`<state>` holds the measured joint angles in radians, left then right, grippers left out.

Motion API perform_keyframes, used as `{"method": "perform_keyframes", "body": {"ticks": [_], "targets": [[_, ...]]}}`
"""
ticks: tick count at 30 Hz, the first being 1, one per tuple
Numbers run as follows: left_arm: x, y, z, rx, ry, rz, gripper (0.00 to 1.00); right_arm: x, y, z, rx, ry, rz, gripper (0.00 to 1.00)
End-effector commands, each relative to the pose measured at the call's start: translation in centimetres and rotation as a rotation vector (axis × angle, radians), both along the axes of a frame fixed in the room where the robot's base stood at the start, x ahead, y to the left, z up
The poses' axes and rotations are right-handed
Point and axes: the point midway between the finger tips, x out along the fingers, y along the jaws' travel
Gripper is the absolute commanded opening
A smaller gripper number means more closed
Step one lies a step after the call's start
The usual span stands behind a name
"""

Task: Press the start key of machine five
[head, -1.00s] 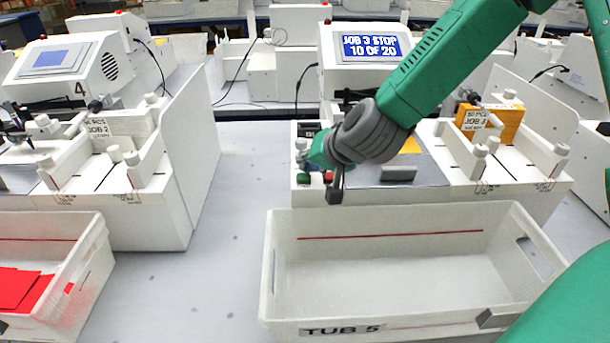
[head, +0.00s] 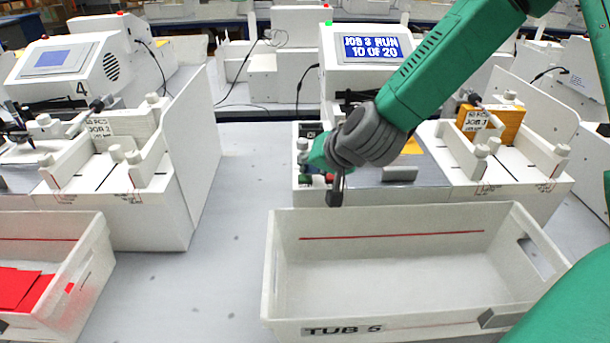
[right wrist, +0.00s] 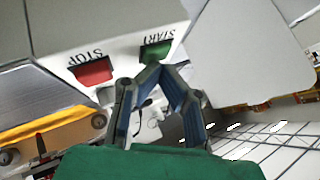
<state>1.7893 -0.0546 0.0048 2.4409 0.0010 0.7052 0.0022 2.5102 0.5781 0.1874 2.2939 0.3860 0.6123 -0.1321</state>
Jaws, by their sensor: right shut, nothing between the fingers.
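Machine five is the white plotter (head: 470,205) behind the tub marked TUB 5. Its screen (head: 371,47) reads JOB 3 RUN, 10 OF 20, and the small lamp (head: 327,22) on top is green. In the right wrist view the green START key (right wrist: 156,52) is beside the red STOP key (right wrist: 92,72). My right gripper (right wrist: 158,70) is shut and empty, its tips right at the lower edge of the START key; I cannot tell whether they touch. In the head view the right gripper (head: 311,172) is at the machine's front left corner and partly hides the keys. My left gripper is not in view.
The empty white tub (head: 380,328) stands in front of machine five. Machine 4 (head: 80,65) is at the left, with a tub (head: 75,240) holding red sheets before it. A bare strip of grey table (head: 235,200) lies between the machines.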

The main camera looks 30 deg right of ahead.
Motion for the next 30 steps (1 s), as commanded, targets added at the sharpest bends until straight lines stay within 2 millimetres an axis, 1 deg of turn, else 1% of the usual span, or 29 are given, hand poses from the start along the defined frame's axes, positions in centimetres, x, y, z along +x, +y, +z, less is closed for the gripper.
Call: {"method": "perform_keyframes", "body": {"ticks": [11,23,26,30], "targets": [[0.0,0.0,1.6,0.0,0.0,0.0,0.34,-0.1,0.7,1.6,0.001,0.002,0.002,0.0],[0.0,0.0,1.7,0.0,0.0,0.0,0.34,-0.1,0.8,1.7,0.002,0.001,0.001,0.0],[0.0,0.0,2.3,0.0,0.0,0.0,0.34,-0.1,0.8,2.4,0.001,0.001,0.002,0.0],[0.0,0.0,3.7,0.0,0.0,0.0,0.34,-0.1,0.8,3.8,0.0,0.0,0.002,0.0]]}}
